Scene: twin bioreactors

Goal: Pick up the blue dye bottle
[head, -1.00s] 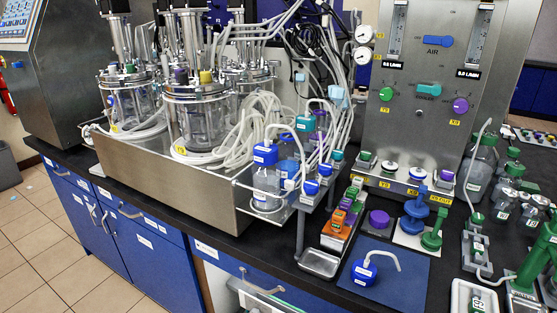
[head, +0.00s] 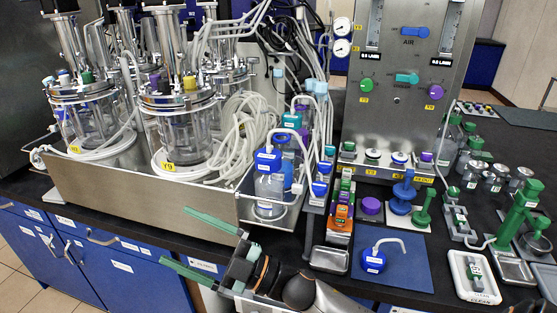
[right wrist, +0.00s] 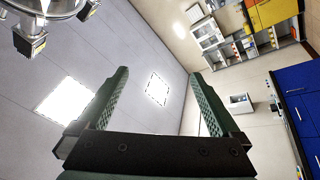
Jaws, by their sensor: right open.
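A blue-capped bottle with a bent white tube (head: 373,260) stands on a dark blue mat (head: 408,272) at the front right of the bench. Other blue-capped bottles, including a larger clear one (head: 269,185), stand in the metal tray's right end. I cannot tell from labels which holds blue dye. My right gripper (head: 177,236) is open and empty, with green fingers pointing left, in front of the bench and well left of the mat. It also shows in the right wrist view (right wrist: 159,73), with nothing between its fingers. My left gripper is not in view.
A white tray (head: 474,280) lies to the right. The bioreactor tray (head: 150,205) fills the left.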

